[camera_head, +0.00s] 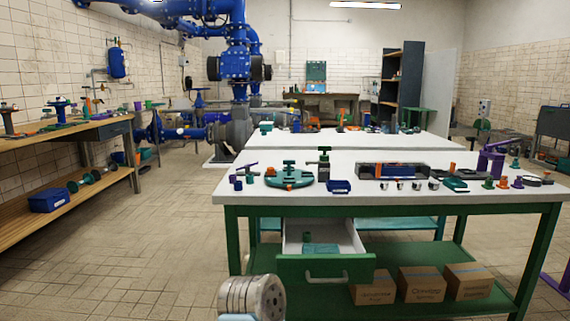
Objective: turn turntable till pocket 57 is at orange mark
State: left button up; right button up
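A round teal turntable (289,181) lies near the left end of the white top of the green-framed table. A teal handle or knob (289,165) stands up at its middle, with small orange parts around it. An orange spot (271,171) shows at its back left; I cannot tell whether it is the orange mark. Pocket numbers are too small to read, so I cannot tell where pocket 57 is. Neither of my grippers is in view. A grey, ribbed round part at the bottom edge appears to be mine.
A dark green clamp-like tool (323,165) stands right of the turntable, with a blue bin (339,186) in front. An open drawer (325,266) juts out below the tabletop. Boxes (421,284) sit on the lower shelf. The floor at left is clear.

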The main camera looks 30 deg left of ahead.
aim_at(289, 175)
jog(key=i+j, duration=0.1)
jog(key=j, duration=0.3)
jog(key=i+j, duration=0.1)
jog(key=j, duration=0.3)
jog(key=i+j, duration=0.1)
jog(key=j, duration=0.3)
jog(key=i+j, duration=0.1)
jog(key=j, duration=0.35)
jog(key=i+j, duration=0.15)
jog(key=j, duration=0.25)
jog(key=i+j, duration=0.1)
jog(key=j, duration=0.3)
